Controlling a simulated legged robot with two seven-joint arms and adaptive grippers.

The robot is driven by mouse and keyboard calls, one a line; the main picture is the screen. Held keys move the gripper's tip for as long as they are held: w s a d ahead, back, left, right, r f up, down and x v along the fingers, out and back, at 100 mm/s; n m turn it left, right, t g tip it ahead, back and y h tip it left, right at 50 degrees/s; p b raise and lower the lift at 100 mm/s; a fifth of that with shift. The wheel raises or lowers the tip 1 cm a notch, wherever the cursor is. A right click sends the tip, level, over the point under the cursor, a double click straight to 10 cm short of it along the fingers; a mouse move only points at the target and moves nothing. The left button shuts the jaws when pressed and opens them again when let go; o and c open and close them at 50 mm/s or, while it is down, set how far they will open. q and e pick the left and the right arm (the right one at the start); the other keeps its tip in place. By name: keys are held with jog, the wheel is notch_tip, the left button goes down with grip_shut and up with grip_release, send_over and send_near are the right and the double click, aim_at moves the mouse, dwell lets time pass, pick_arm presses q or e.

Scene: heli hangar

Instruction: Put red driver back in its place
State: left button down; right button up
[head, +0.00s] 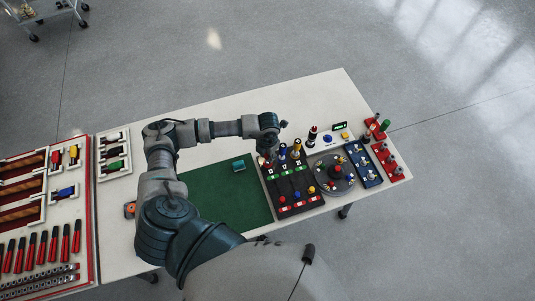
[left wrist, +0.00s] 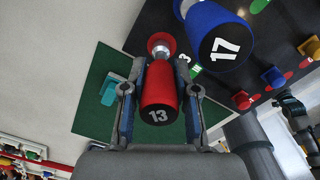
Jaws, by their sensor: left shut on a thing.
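My left gripper (head: 268,156) is above the left back corner of the black driver rack (head: 291,207). In the left wrist view the gripper (left wrist: 160,103) is shut on the red driver (left wrist: 159,98), one finger on each side of its handle. The handle's dark end cap reads 13 and faces the camera. A metal shaft and a red round part show at its far end. I cannot tell whether the tip is in the rack or above it. A blue driver (left wrist: 215,38) marked 17 stands to its right. My right gripper is not in view.
A yellow-topped driver (head: 297,146) stands close by in the rack. A round turntable (head: 334,172) and a blue block (head: 363,165) are to the right. A green mat (head: 225,195) with a teal item (head: 239,165) lies left, mostly clear.

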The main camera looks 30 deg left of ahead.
pick_arm(q)
jog(key=c, duration=0.8)
grip_release()
jog(key=shift+r, duration=0.1)
jog(key=shift+r+p, duration=2.45)
jog(key=shift+r, duration=1.2)
jog(key=shift+f, duration=0.1)
